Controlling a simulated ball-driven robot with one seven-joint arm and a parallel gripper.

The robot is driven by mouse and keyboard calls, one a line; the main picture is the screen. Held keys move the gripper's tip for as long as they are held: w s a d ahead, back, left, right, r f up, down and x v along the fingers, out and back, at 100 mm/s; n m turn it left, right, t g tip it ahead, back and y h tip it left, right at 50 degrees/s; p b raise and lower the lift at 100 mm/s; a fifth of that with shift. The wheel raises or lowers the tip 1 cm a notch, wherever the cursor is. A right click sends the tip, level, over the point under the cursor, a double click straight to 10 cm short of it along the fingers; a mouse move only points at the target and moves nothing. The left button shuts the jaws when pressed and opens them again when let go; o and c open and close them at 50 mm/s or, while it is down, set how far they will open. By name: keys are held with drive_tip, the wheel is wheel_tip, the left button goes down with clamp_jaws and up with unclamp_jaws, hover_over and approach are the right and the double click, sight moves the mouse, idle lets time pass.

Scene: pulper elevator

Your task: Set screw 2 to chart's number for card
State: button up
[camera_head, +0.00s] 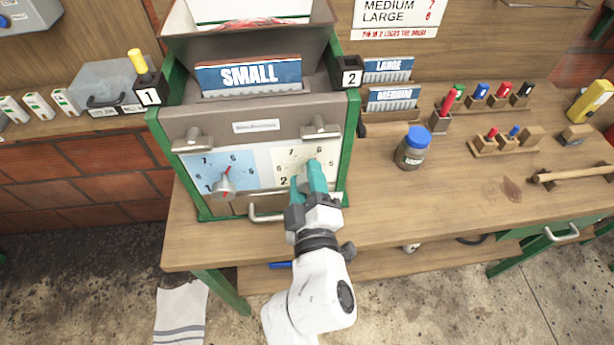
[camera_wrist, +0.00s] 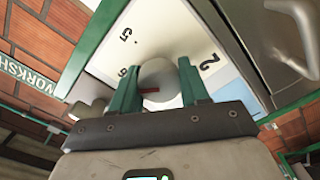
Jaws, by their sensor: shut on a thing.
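The machine (camera_head: 225,130) holds a blue SMALL card (camera_head: 248,76) on its top. Its right dial (camera_head: 283,165), on the side of the "2" tag (camera_head: 348,74), is cream with printed numbers. My gripper (camera_head: 311,172) is at that dial, covering its knob in the head view. In the wrist view, the green fingers (camera_wrist: 157,80) are shut around a pale round knob (camera_wrist: 158,70) with a red mark; what number the mark points to is unclear. The chart (camera_head: 398,18) is cut off above; its MEDIUM and LARGE rows show, no SMALL row.
The left dial (camera_head: 196,172) is blue, with a grey knob (camera_head: 224,186) whose red mark points up. MEDIUM (camera_head: 391,95) and LARGE (camera_head: 388,66) cards stand at right. A blue-lidded jar (camera_head: 412,148) and marker holders (camera_head: 495,146) are on the bench. A drawer-like handle (camera_head: 265,214) is below the dials.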

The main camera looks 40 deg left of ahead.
drive_tip(key=shift+s+a+r+n, duration=0.1)
drive_tip(key=shift+n, duration=0.5)
drive_tip(key=o, duration=1)
drive_tip(key=p+v, duration=0.1)
drive_tip(key=v, duration=0.9)
drive_tip(key=shift+s+d+p, duration=0.2)
drive_tip(key=shift+d+p, duration=0.1)
drive_tip(key=shift+p, duration=0.05)
